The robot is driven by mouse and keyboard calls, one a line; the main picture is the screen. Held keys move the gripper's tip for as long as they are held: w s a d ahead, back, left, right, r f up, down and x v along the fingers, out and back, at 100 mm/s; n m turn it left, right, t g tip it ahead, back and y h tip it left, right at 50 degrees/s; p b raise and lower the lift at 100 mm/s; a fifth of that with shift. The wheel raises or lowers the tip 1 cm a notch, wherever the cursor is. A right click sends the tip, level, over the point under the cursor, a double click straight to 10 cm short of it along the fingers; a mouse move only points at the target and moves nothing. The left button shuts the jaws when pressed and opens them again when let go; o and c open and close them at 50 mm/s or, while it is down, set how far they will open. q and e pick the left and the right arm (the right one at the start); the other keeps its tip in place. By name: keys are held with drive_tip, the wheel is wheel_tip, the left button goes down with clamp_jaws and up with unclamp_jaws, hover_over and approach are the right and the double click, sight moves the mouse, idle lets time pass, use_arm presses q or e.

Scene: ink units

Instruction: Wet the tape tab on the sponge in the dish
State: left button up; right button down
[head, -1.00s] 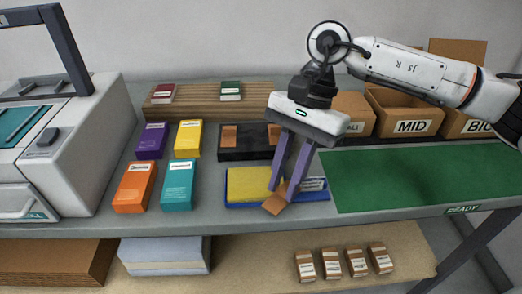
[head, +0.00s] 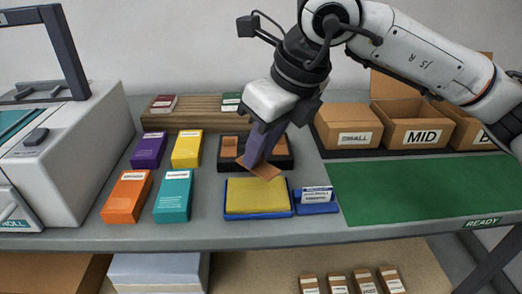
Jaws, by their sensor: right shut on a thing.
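The yellow sponge (head: 257,195) lies in a blue dish (head: 258,216) on the table, below and in front of my right gripper. My right gripper (head: 259,160) has its purple fingers shut on a brown tape tab (head: 262,169). The tab is tilted and held above the back edge of the sponge, in front of the black tray; I cannot tell whether it touches the sponge. My left gripper is not in view.
A black tray (head: 225,166) with brown tabs stands behind the dish. A small labelled blue holder (head: 315,208) is at its right. Orange, teal, purple and yellow boxes (head: 173,195) stand left. A green mat (head: 410,194) and cardboard bins (head: 415,120) are right.

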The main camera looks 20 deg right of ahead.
sight(262, 167)
drive_tip(key=shift+f+b, duration=1.15)
drive_tip(key=shift+f, duration=1.8)
drive_tip(key=shift+f+b, duration=0.25)
drive_tip(key=shift+b, duration=0.3)
